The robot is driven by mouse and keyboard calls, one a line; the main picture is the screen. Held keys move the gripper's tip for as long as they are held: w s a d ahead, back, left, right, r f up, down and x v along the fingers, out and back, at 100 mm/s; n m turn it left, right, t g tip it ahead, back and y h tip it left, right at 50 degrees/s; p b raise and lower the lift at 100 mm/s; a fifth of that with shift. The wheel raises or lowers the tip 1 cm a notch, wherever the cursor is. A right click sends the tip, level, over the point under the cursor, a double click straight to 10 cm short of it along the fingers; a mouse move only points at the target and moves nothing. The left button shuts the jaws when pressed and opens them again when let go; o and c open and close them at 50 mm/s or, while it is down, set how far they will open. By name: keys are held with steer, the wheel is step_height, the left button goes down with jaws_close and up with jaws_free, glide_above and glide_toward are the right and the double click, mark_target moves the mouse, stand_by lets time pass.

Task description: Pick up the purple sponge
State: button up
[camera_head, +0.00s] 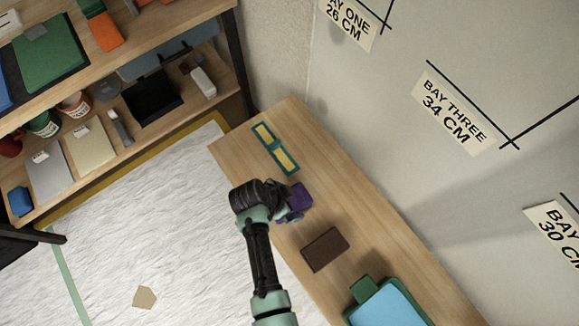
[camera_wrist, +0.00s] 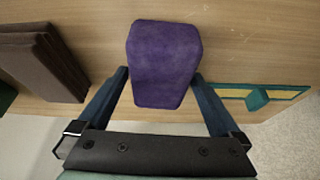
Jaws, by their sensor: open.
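The purple sponge (camera_head: 298,200) lies on the wooden bench along the wall. In the wrist view the purple sponge (camera_wrist: 163,62) sits between the ends of my gripper's two fingers, with one finger on each side. My gripper (camera_head: 289,204) is at the sponge in the head view, where my arm hides part of the sponge. In the wrist view my gripper (camera_wrist: 162,85) is open. I cannot tell whether either finger touches the sponge.
On the bench (camera_head: 345,235), a brown block (camera_head: 325,249) lies nearer than the sponge and a green-framed yellow piece (camera_head: 276,149) lies beyond it. A blue-and-green tray (camera_head: 388,305) stands at the near end. A loaded shelf (camera_head: 225,90) stands at the left.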

steer(key=shift+f, duration=0.25)
stand_by(0.3)
steer(key=c, duration=1.2)
